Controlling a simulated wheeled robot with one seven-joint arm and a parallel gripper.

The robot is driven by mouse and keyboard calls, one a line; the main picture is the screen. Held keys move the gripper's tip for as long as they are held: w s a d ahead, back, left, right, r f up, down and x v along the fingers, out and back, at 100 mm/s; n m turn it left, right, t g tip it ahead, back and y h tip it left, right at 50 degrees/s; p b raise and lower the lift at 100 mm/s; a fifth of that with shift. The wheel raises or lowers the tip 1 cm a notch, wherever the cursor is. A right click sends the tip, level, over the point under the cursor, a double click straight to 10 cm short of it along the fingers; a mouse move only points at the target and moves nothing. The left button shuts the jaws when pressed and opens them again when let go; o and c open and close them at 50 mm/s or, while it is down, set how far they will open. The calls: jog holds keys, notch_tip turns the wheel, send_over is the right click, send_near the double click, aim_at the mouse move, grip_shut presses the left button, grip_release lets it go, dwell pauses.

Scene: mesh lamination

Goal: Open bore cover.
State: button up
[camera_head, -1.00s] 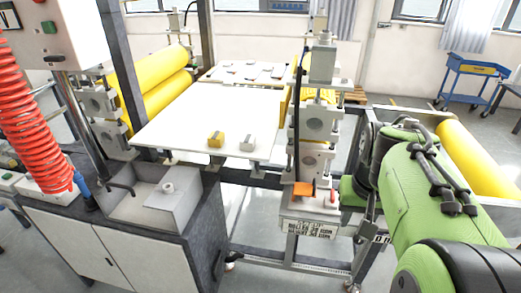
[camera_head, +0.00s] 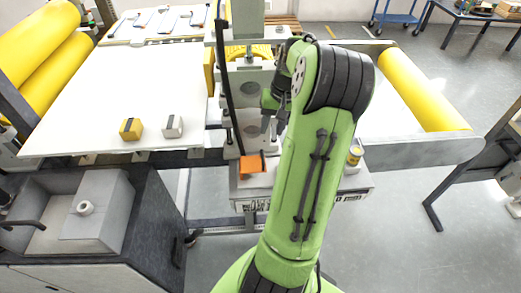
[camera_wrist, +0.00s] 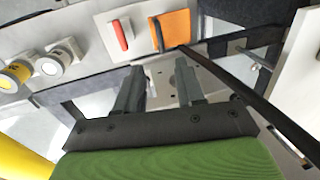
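An orange plate (camera_head: 251,163) with a dark bar stands on the grey base of the roller stand, below round bores in the stand's upright (camera_head: 250,125). I cannot tell for sure whether this plate is the bore cover. In the wrist view the orange plate (camera_wrist: 178,32) is ahead of my gripper (camera_wrist: 158,78), with a red handle (camera_wrist: 119,35) to its left. My gripper's two fingers are spread with nothing between them, and they are apart from the plate. In the head view my gripper (camera_head: 272,120) is partly hidden beside my forearm, right of the upright.
A white table (camera_head: 110,95) carries a yellow block (camera_head: 131,129) and a grey block (camera_head: 172,126). A dark slanted bar (camera_wrist: 240,88) crosses near my fingers. Two round knobs (camera_wrist: 50,65) are at left. Yellow rollers (camera_head: 422,90) lie on both sides.

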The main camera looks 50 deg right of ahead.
aim_at(263, 155)
jog(key=f, duration=0.3)
jog(key=w+f+b, duration=0.1)
jog(key=f, duration=0.3)
jog(key=w+a+f, duration=0.1)
jog(key=f, duration=0.3)
jog(key=shift+a+b, duration=0.1)
jog(key=shift+b, duration=0.3)
grip_shut()
